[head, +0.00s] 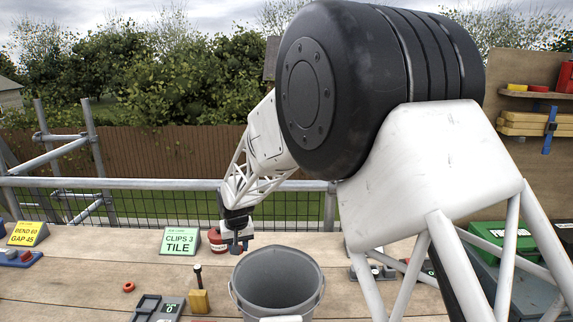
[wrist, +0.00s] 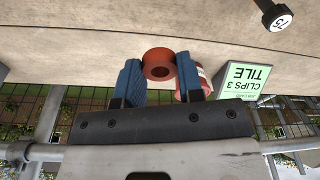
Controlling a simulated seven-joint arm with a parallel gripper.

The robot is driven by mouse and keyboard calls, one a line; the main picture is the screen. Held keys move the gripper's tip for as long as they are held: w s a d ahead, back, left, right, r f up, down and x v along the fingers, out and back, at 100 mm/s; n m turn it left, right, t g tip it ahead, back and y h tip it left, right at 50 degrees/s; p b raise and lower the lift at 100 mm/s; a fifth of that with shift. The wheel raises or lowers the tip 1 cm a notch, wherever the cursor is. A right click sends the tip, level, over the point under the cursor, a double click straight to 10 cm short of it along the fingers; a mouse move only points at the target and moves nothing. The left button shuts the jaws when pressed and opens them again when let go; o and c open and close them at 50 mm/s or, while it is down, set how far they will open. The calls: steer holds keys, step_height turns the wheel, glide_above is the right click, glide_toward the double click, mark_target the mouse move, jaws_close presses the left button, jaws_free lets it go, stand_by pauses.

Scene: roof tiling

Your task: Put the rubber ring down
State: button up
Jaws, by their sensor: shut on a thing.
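In the wrist view, a red-orange rubber ring (wrist: 151,72) sits between the two blue fingertips of my gripper (wrist: 160,78), which is shut on it. In the head view, my gripper (head: 236,246) points down over the far part of the bench, beside a red roll-like thing. I cannot make out the held ring there, nor whether it touches the bench. Another small orange ring (head: 128,287) lies on the bench at the front left.
On the wooden bench (head: 90,265), a green CLIPS 3 TILE card (head: 180,241) stands left of the red thing (head: 216,241). A grey bucket (head: 277,283) stands in front of my gripper. A yellow block (head: 199,301) is left of the bucket. A metal rail runs behind.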

steer(key=w+d+r+m, duration=0.1)
steer(key=w+d+r, duration=0.2)
steer(key=d, duration=0.8)
steer(key=w+d+r+m, duration=0.1)
steer(key=w+d+r, duration=0.3)
steer(key=d, duration=0.8)
steer(key=w+d+r+m, duration=0.1)
steer(key=w+d+r, duration=0.3)
steer(key=d, duration=0.7)
steer(key=shift+w+d+r+m+h, duration=0.2)
steer(key=shift+w+r+m+h, duration=0.1)
steer(key=shift+m, duration=0.1)
steer(key=shift+a, duration=0.15)
steer(key=s+a+f+n, duration=0.1)
steer(key=s+a+f, duration=0.3)
steer(key=a, duration=0.9)
steer(key=s+a+f+n, duration=0.1)
steer(key=s+a+f, duration=0.4)
steer(key=a, duration=0.8)
steer(key=s+a+f+n, duration=0.2)
steer(key=s+a+f, duration=0.2)
steer(key=a, duration=0.9)
steer(key=s, duration=0.2)
steer(key=shift+s+a+f, duration=0.25)
steer(key=shift+s+a, duration=0.1)
steer(key=shift+f, duration=2.5)
